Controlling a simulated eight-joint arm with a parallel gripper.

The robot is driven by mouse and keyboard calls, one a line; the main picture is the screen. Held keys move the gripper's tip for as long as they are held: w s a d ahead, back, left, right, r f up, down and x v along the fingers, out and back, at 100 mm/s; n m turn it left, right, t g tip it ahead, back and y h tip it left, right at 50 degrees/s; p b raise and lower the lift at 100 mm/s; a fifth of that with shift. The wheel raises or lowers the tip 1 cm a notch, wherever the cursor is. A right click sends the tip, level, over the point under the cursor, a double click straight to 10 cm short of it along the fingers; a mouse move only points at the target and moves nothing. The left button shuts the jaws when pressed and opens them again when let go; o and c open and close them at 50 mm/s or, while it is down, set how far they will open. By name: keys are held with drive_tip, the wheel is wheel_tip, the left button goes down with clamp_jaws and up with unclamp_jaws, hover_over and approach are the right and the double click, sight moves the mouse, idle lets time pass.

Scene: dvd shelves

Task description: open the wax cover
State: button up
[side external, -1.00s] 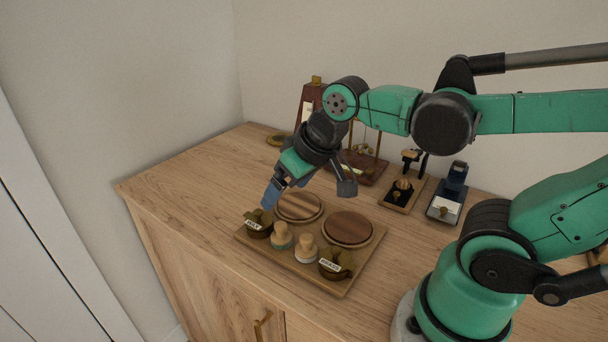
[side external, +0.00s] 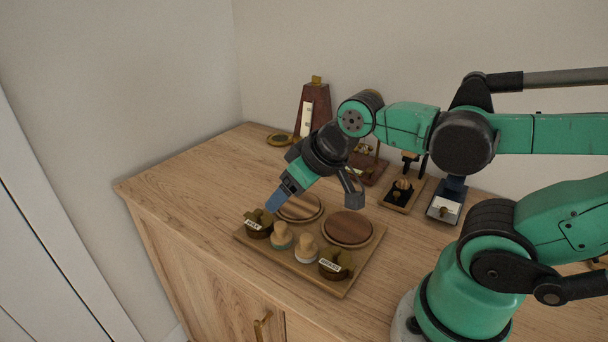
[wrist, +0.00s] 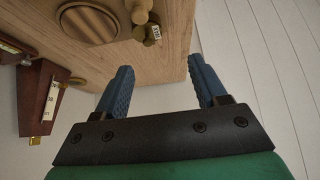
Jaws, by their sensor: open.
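The wax pot (side external: 258,226) is a small dark brass pot with a pale label. It stands at the left front corner of a wooden tray (side external: 310,279). Its brass cover (side external: 262,214) appears to be on top; its exact position is too small to tell. My gripper (side external: 272,208) is close above the pot and tilted, with blue fingers. In the wrist view my gripper (wrist: 160,68) is open with nothing between the fingers. There a labelled pot (wrist: 153,34) lies beyond the fingertips, apart from them.
The tray also holds two pale-knobbed pieces (side external: 281,237), a second labelled pot (side external: 335,264) and two round wooden discs (side external: 347,228). A metronome (side external: 312,108) and small stands (side external: 402,190) are at the back. The cabinet top left of the tray is clear.

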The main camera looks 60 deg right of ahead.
drive_tip(key=shift+w+d+r+n+g, duration=0.1)
drive_tip(key=shift+w+r+n+g, duration=0.25)
drive_tip(key=shift+w+n, duration=0.35)
drive_tip(key=shift+c, duration=0.3)
drive_tip(key=n+g, duration=0.6)
drive_tip(key=n, duration=0.5)
hover_over(258, 211)
wheel_tip(258, 211, down, 3)
drive_tip(key=shift+s+f, duration=0.1)
drive_tip(key=shift+s, duration=0.05)
drive_tip(key=shift+w+f+n, duration=0.2)
drive_tip(key=shift+f+n, duration=0.15)
drive_tip(key=shift+n, duration=0.15)
drive_tip(key=shift+f, duration=2.7)
clamp_jaws()
